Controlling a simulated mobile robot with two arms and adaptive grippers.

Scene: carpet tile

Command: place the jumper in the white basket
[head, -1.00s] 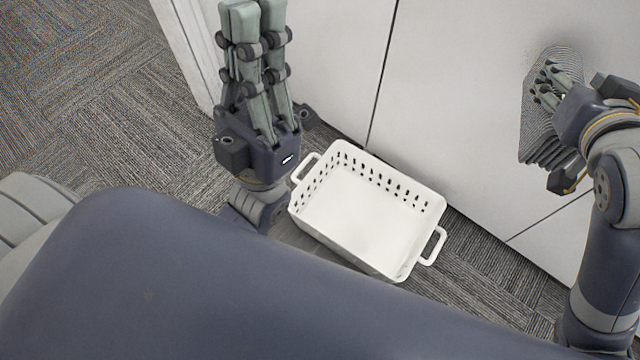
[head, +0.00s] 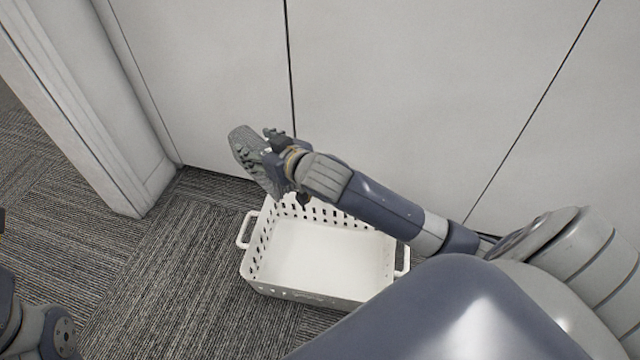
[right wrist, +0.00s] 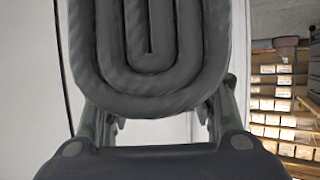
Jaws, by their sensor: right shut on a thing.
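The jumper (head: 252,158) is a grey, folded bundle. In the right wrist view the jumper (right wrist: 150,60) fills the upper middle with its rolled layers. My right gripper (head: 270,160) is shut on the jumper and holds it above the far left part of the basket, near the wall panels. The white basket (head: 320,296) stands on the carpet, with a slotted wall and a handle at each end. Its visible inside is empty; my right arm covers part of its far side. An arm part of mine shows at the lower left edge, but the left gripper's fingers are out of view.
White wall panels (head: 400,90) rise just behind the basket. A white frame post (head: 80,110) stands at the left. The carpet (head: 170,270) left of the basket is clear. In the right wrist view, shelves of stacked boxes (right wrist: 285,100) show at the right.

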